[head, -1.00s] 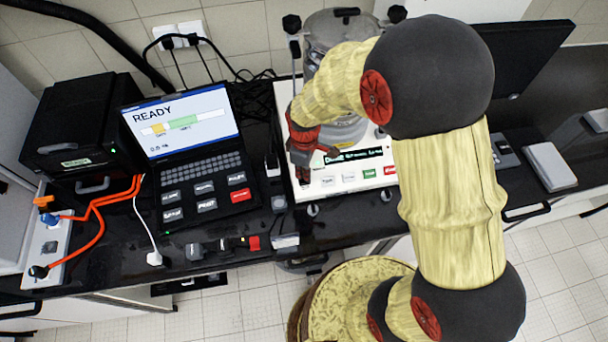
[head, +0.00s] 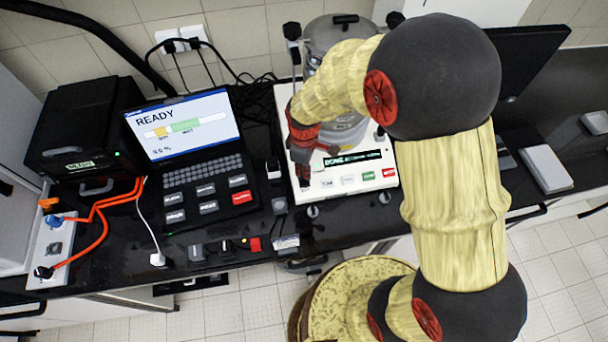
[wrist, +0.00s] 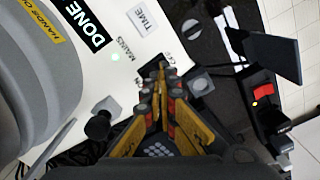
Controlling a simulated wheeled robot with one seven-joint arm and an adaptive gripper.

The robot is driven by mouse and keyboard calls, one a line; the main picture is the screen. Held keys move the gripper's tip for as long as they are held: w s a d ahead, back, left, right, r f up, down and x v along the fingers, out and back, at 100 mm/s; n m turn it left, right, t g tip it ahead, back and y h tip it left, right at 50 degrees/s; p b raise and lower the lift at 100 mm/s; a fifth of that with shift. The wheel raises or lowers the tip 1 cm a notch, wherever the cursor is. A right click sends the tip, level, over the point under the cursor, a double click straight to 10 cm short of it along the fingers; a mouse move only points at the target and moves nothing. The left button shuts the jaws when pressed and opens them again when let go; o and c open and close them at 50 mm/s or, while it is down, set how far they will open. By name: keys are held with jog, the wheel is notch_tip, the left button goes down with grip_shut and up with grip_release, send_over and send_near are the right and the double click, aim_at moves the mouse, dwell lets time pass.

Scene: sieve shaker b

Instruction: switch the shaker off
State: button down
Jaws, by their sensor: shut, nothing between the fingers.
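The shaker stands on the black bench, with a white base (head: 330,183) and a metal sieve stack (head: 345,42). Its display (head: 353,157) reads DONE, and the display also shows in the wrist view (wrist: 88,30). A row of buttons, including a green one (head: 369,172) and a red one (head: 389,172), lies below it. My gripper (head: 304,180) is shut and empty at the front left corner of the base. In the wrist view its fingertips (wrist: 162,68) are beside the MAINS label (wrist: 129,52). They hide the switch area; contact cannot be told. A small pale green light (wrist: 115,57) shows near the label.
A dark knob (wrist: 97,127) stands on the shaker's base close to my gripper. Small switches and a red button (head: 255,244) line the bench front.

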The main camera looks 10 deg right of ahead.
aim_at(305, 182)
jog(key=shift+r+p, duration=1.1)
jog(key=shift+r, duration=0.85)
jog(key=shift+f, duration=0.1)
jog(key=shift+s+m, duration=0.25)
jog(key=shift+m, duration=0.35)
jog(key=s+d+r+m+t+b, duration=0.2)
jog(key=s+d+r+m+b, duration=0.2)
jog(key=s+r+m+b, duration=0.1)
jog(key=s+d+r+m+t+b, duration=0.3)
jog(key=s+d+r+m+b, duration=0.2)
jog(key=s+r+b, duration=0.3)
jog(key=s+b, duration=0.2)
jog(key=s, duration=0.1)
jog(key=shift+d+r+m+t, duration=0.15)
jog(key=shift+r+m+t, duration=0.15)
jog(key=shift+m, duration=0.1)
jog(key=shift+r, duration=0.1)
